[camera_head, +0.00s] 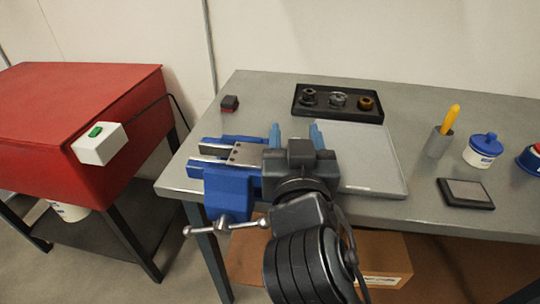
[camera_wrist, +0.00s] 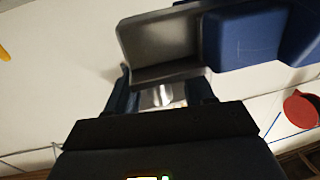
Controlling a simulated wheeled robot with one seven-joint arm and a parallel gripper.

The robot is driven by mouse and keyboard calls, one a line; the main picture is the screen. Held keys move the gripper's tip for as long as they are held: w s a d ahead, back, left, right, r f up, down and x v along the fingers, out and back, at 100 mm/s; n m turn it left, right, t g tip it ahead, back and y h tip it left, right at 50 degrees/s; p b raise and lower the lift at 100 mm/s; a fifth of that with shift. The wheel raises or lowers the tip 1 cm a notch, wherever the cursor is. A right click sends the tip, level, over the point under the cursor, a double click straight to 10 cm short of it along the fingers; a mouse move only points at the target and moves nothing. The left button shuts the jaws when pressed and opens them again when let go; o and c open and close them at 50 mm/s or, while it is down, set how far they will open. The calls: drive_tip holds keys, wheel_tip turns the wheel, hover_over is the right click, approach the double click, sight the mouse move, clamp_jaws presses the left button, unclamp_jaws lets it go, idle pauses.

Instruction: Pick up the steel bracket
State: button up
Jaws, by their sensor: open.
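A blue bench vise (camera_head: 228,190) is mounted at the table's front left edge. A grey metal piece with dark holes, which looks like the steel bracket (camera_head: 243,154), sits at its jaws; my gripper partly hides that area. My gripper (camera_head: 296,134) is open just right of it, its two blue fingers apart and pointing toward the back of the table. In the wrist view, a grey metal part and a blue block (camera_wrist: 243,38) lie beyond the fingers. A shiny metal patch shows between the fingers; I cannot tell what it is.
On the grey table, a black tray (camera_head: 338,115) holds several small parts. A pale mat (camera_head: 380,178) lies right of my gripper. A grey cup (camera_head: 438,144) with a yellow handle, a white-blue tub (camera_head: 482,152) and a black pad (camera_head: 466,194) stand right. A red cabinet (camera_head: 75,110) is left.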

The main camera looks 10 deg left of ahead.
drive_tip(key=shift+w, duration=0.2)
clamp_jaws()
idle(0.4)
